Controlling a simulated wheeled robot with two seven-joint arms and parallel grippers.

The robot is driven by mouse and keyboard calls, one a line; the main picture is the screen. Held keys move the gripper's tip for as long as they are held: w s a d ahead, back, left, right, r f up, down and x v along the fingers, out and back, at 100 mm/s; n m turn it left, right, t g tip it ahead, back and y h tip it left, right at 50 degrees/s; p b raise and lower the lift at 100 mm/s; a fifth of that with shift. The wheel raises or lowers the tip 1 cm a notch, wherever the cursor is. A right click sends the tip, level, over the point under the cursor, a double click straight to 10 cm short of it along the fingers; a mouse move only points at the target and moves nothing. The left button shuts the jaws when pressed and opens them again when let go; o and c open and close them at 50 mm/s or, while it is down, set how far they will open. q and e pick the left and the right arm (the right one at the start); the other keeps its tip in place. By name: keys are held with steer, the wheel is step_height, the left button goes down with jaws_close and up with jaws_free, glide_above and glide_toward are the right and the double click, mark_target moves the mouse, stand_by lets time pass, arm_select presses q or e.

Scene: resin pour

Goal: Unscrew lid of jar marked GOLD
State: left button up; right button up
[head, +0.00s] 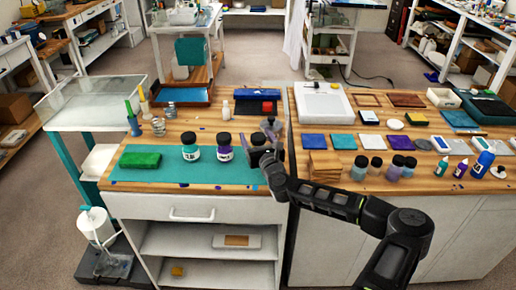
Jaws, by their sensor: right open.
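A jar with a black lid and teal label (190,149) stands upright on the teal mat (170,175). A jar with a black lid and purple label (225,149) stands to its right. My right gripper (263,150) is at the right end of the mat, just right of the purple-label jar, and is open. Dark round shapes at the gripper may include a jar's black lid, but the gripper covers that spot. I cannot read any GOLD marking. My left gripper is not in view.
A green block (140,160) lies on the mat's left. Small glass cups (158,127) and a white bottle (226,110) stand behind the mat. The mat's front middle is mostly clear.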

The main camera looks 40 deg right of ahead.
steer(key=shift+w+d, duration=0.15)
steer(key=shift+w, duration=0.25)
steer(key=shift+c, duration=0.5)
steer(key=c, duration=1.4)
step_height(320, 180, up, 10)
steer(key=shift+b, duration=0.45)
